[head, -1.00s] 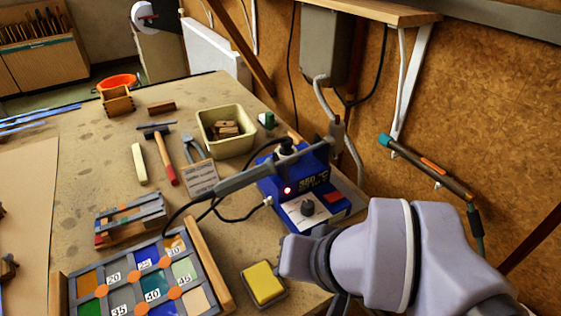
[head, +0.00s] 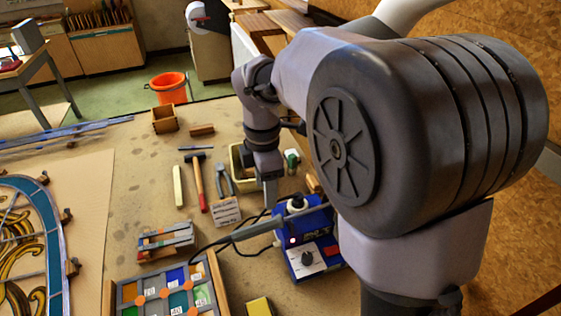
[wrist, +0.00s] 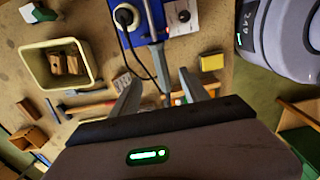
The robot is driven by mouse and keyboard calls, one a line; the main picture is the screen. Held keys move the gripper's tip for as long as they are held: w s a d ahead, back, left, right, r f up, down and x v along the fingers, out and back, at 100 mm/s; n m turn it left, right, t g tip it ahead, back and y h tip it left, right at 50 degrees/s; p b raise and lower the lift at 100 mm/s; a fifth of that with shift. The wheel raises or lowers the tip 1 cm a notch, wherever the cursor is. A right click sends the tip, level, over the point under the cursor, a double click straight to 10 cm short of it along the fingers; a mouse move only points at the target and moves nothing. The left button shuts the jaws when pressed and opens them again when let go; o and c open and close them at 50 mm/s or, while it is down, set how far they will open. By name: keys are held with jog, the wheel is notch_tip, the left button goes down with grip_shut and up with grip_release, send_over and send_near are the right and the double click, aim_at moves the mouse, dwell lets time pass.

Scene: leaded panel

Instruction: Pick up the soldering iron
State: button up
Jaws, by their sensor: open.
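The soldering iron (head: 258,230) has a grey handle and rests slanting in the holder on the blue soldering station (head: 312,258). Its handle sticks out to the left and a dark cable runs from it. I cannot tell whether a finger touches the handle.
A cream bin (head: 237,165) with wood pieces stands behind my gripper. A hammer (head: 196,180), pliers (head: 224,178) and a small card (head: 227,212) lie to the left. A swatch tray (head: 208,288) and a yellow sponge (head: 260,306) lie at the front. An orange bucket (head: 170,87) stands on the floor.

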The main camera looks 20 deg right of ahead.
aim_at(271, 221)
notch_tip(271, 221, down, 10)
jog(key=b, duration=0.3)
jog(key=shift+s+f+b, duration=0.1)
jog(key=shift+f+b, duration=0.1)
jog(key=shift+b, duration=0.15)
jog(key=f+b, duration=0.1)
jog(key=f, duration=0.1)
jog(key=d+f+b, duration=0.1)
jog(key=f+b, duration=0.1)
jog(key=f, duration=0.1)
jog(key=shift+f, duration=0.1)
grip_shut()
